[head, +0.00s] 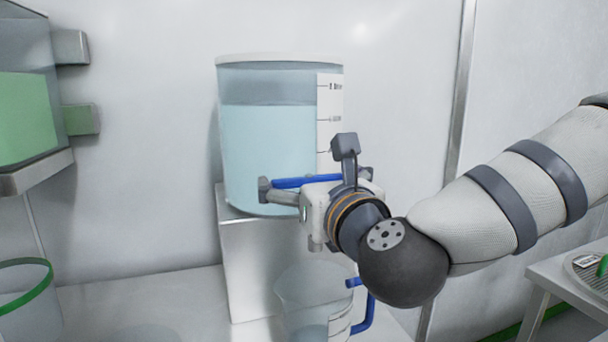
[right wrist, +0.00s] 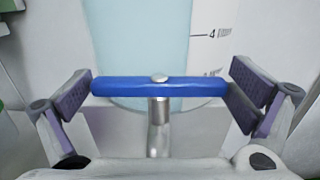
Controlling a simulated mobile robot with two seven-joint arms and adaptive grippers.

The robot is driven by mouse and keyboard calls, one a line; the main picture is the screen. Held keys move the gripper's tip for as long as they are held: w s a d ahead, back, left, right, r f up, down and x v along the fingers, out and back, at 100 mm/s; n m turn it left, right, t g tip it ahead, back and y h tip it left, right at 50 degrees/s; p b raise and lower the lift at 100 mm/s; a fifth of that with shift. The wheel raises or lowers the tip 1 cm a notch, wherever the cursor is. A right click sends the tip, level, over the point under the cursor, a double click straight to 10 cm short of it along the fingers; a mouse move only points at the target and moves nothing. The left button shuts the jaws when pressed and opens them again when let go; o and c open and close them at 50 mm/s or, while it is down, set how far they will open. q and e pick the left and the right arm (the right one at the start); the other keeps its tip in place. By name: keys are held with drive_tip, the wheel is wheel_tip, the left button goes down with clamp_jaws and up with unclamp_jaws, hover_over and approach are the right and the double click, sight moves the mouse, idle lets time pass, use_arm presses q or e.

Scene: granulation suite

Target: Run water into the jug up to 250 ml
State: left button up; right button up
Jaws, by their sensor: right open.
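A large clear tank (head: 265,145) of light blue water stands on a metal block. Its tap has a blue bar handle (head: 300,183), which lies crosswise in the right wrist view (right wrist: 190,88). My right gripper (head: 314,182) is open, with one finger near each end of the bar; whether they touch it is unclear. The clear jug (head: 298,288) with a blue handle (head: 367,315) stands below the tap, partly hidden by my gripper and cut off by the frame's bottom. A bluish level shows low in it; its scale is unreadable. My left gripper is out of view.
A green-rimmed clear container (head: 30,305) stands at the lower left. A tank of green liquid (head: 25,120) hangs above it on a metal shelf. A metal side table (head: 565,285) is at the right. The wall is close behind the tank.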

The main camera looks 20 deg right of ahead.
drive_tip(key=shift+s, duration=0.25)
drive_tip(key=shift+c, duration=0.2)
drive_tip(key=c, duration=0.8)
drive_tip(key=shift+d+r+n+y, duration=0.1)
drive_tip(key=shift+n+y, duration=0.3)
drive_tip(key=shift+y, duration=0.3)
drive_tip(key=shift+d+r+n+y, duration=0.1)
drive_tip(key=shift+n+y, duration=0.3)
drive_tip(key=shift+y, duration=0.3)
drive_tip(key=shift+w+f+n+g+y, duration=0.15)
drive_tip(key=shift+n+g+y, duration=0.15)
drive_tip(key=shift+n+y, duration=0.4)
drive_tip(key=shift+a+f+n+g+y, duration=0.1)
drive_tip(key=shift+n+g+y, duration=0.4)
drive_tip(key=shift+y, duration=0.6)
drive_tip(key=shift+n+y, duration=0.4)
drive_tip(key=shift+c, duration=0.2)
drive_tip(key=o, duration=0.9)
drive_tip(key=shift+a, duration=0.1)
